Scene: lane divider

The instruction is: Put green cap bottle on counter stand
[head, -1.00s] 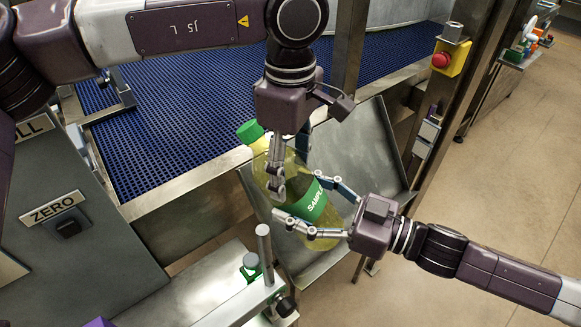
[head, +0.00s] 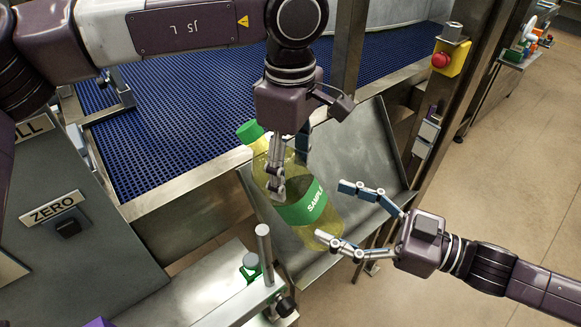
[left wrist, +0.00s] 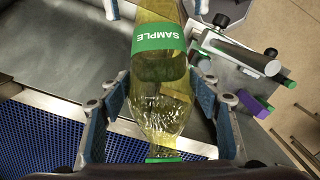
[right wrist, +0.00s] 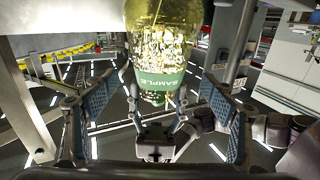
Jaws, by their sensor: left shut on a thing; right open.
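The bottle is yellow-green with a green cap and a green SAMPLE label (head: 301,207). It is tilted in the head view, cap toward the upper left, in front of the sloped metal chute. My left gripper (head: 277,190) is shut on its upper part; in the left wrist view the bottle (left wrist: 160,85) lies between the fingers (left wrist: 160,105). My right gripper (head: 355,220) is open, apart from the bottle's lower end. In the right wrist view the bottle (right wrist: 163,45) is ahead of the open fingers (right wrist: 155,105). I cannot tell which surface is the counter stand.
The blue mesh conveyor (head: 180,120) lies behind a steel rail. The metal chute (head: 375,150) slopes behind the bottle. A metal post with a clamp (head: 265,250) stands on the steel ledge at front. A red button on a yellow box (head: 441,60) is at upper right. Floor at right is clear.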

